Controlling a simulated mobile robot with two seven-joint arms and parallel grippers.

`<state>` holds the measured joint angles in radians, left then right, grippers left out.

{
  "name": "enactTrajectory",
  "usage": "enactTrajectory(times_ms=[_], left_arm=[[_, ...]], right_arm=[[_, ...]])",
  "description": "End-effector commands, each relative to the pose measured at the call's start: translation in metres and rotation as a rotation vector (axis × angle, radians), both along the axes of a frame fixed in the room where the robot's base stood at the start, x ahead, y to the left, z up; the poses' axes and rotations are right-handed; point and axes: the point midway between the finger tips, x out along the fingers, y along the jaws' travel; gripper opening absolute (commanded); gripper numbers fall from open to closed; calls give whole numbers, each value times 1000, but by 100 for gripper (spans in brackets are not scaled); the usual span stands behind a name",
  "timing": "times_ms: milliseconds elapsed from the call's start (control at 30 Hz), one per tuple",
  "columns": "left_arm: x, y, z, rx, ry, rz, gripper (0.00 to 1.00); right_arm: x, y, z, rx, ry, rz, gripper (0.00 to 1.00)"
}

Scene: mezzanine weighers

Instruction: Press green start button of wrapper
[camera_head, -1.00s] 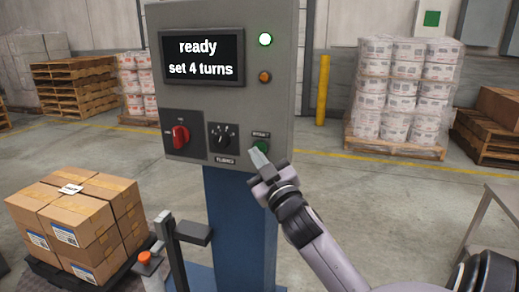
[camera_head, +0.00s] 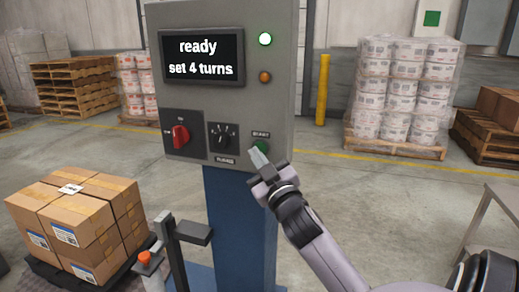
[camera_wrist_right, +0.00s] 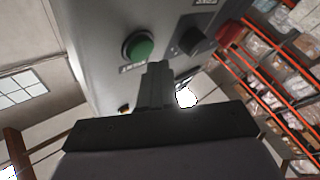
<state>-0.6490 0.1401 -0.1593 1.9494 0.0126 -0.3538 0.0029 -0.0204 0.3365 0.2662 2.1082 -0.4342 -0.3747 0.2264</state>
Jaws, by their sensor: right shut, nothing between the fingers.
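The wrapper's grey control panel (camera_head: 268,90) stands on a blue column. Its green start button (camera_head: 260,143) is at the lower right of the panel face, under a small label. In the right wrist view the round green button (camera_wrist_right: 138,46) shows just beyond the fingertips. My right gripper (camera_head: 256,156) is shut and empty. Its tips are just below the button and overlap its lower edge in the head view; I cannot tell whether they touch it. The screen (camera_head: 203,58) reads "ready, set 4 turns". My left gripper is not in view.
A red rotary switch (camera_head: 181,136) and a black turns knob (camera_head: 222,138) sit left of the button. Stacked cartons (camera_head: 75,220) stand at left. A grey table (camera_head: 503,195) is at right.

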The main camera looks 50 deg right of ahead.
Motion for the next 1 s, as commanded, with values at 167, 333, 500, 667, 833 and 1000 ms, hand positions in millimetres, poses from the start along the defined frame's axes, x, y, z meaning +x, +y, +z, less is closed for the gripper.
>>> enactTrajectory(times_ms=[167,333,500,667,833,1000], left_arm=[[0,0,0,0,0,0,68],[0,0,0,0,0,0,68],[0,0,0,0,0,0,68],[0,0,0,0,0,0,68],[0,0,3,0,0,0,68],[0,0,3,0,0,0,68]], right_arm=[[0,0,0,0,0,0,0],[0,0,0,0,0,0,0],[0,0,0,0,0,0,0],[0,-1,0,0,0,0,0],[3,-5,1,0,0,0,0],[4,-8,0,-1,0,0,0]])
